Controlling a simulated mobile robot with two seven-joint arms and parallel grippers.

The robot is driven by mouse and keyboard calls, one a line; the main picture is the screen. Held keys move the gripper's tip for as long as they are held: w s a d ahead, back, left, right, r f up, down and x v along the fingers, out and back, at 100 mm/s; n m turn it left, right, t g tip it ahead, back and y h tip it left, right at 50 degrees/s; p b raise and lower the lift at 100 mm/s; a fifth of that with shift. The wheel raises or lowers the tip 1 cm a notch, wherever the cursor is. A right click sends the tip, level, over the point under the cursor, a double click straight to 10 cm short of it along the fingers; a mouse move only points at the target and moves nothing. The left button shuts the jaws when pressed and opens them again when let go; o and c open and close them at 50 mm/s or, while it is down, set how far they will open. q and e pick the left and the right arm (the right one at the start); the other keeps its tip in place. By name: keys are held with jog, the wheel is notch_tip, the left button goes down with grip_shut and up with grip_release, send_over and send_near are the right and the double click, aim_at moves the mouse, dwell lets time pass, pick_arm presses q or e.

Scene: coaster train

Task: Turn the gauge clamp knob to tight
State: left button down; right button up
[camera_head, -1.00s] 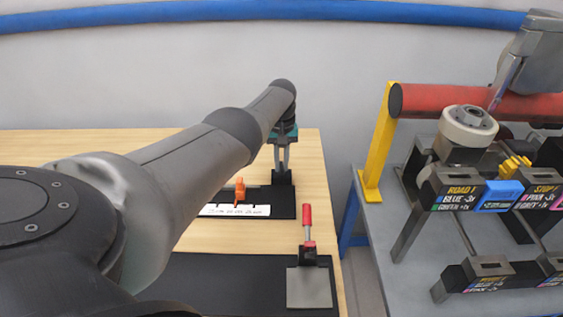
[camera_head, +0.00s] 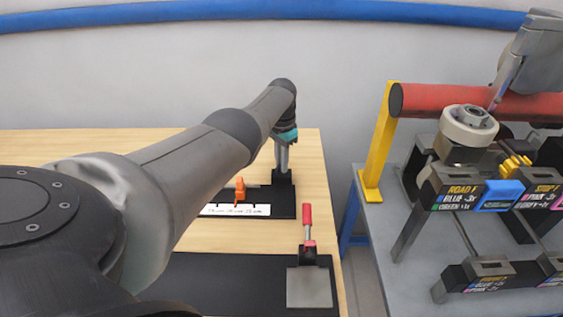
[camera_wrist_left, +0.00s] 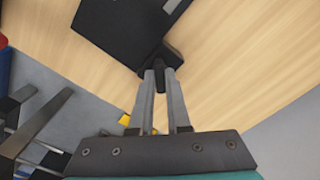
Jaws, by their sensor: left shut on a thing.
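The gauge (camera_head: 285,209) is a black base with a white scale strip (camera_head: 236,210) and an orange pointer piece (camera_head: 240,189), lying on the wooden table. My left gripper (camera_head: 283,170) points down at the gauge's right end, shut on the small dark clamp knob (camera_wrist_left: 160,78). In the left wrist view, the left gripper's fingers (camera_wrist_left: 163,82) stand on both sides of the knob, with the black gauge body (camera_wrist_left: 125,25) beyond. The knob is mostly hidden between the fingers, and its mark cannot be read. My left forearm covers part of the gauge's left side.
A red-handled clamp (camera_head: 308,225) with a grey plate (camera_head: 309,287) stands at the table's front right. A gap separates the table from a grey bench (camera_head: 375,205) with a yellow post (camera_head: 380,145), a red roller (camera_head: 440,102) and labelled black holders. Bare wood (camera_head: 310,150) lies right of the gripper.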

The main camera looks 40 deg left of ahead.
pick_arm(q)
jog(key=shift+m, duration=1.4)
jog(key=c, duration=0.9)
grip_release()
notch_tip(320, 180, up, 6)
jog(key=p, duration=0.3)
jog(key=shift+r+p, duration=0.15)
jog(key=shift+p, duration=0.15)
jog(key=shift+r+p, duration=0.55)
jog(key=shift+r, duration=3.95)
jog(key=shift+f, duration=0.1)
